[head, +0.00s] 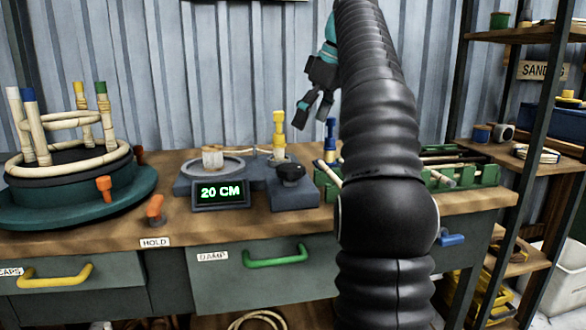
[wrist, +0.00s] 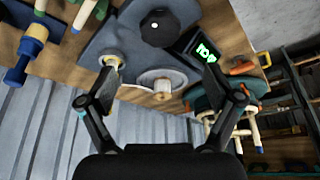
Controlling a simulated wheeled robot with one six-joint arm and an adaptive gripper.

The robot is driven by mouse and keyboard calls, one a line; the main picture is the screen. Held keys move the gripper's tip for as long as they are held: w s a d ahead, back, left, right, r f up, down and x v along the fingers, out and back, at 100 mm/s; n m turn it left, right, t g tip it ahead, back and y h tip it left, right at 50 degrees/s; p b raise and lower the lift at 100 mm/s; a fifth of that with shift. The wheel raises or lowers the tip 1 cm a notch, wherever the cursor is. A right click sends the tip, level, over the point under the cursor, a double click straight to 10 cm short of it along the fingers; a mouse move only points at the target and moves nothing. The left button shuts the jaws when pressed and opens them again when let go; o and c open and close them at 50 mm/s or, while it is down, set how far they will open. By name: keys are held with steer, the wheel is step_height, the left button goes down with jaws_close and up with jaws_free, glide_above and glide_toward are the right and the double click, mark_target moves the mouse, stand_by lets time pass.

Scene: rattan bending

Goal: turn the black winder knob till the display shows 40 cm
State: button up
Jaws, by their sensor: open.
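The black winder knob (head: 291,173) sits on the right block of the grey winder on the bench. It also shows in the wrist view (wrist: 160,27) at top centre. The display (head: 220,192) at the winder's front reads 20 CM in green; in the wrist view it appears tilted (wrist: 206,50). My gripper (head: 313,117) is open and empty, above the bench to the right of the yellow-topped post (head: 279,130). It is higher than the knob and apart from it. In the wrist view the knob lies beyond the fingertips (wrist: 160,75).
A pale spool (head: 212,158) stands on the winder's round plate.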

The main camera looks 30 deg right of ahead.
mark_target(291, 167)
steer(key=b+x, duration=0.5)
steer(key=x, duration=0.6)
steer(key=shift+a+f, duration=0.1)
steer(key=shift+f, duration=0.1)
steer(key=c, duration=1.1)
